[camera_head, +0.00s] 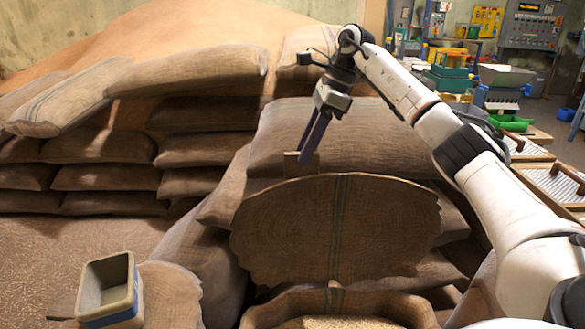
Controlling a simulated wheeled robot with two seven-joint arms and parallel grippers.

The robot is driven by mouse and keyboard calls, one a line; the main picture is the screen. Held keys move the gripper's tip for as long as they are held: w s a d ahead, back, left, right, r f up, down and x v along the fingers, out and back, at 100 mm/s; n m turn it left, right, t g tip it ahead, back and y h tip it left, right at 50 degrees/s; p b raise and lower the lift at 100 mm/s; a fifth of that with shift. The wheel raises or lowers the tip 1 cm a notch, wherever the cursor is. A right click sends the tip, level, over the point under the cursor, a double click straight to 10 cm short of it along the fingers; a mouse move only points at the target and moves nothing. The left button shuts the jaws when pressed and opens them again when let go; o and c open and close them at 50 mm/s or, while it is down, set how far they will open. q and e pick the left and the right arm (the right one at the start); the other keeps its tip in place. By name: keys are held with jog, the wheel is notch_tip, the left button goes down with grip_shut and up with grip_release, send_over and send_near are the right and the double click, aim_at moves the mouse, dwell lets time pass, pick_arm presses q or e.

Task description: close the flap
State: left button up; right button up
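The flap (335,225) is a wide, rounded brown panel with a sackcloth look and a dark stripe down its middle. It stands raised behind an open sack-like container (270,313) with pale grain inside. My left gripper is not in view.
Stacked full sacks (105,147) and a grain heap (190,35) fill the back and left. A small grey bin (108,288) stands on a sack at the lower left. Roller tables (555,182) and a cluttered workbench are at the right. Grain-strewn floor (60,250) is open at the left.

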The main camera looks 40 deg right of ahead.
aim_at(287, 187)
jog(key=x, duration=0.6)
jog(key=shift+w+f, duration=0.1)
jog(key=shift+f, duration=0.05)
grip_shut()
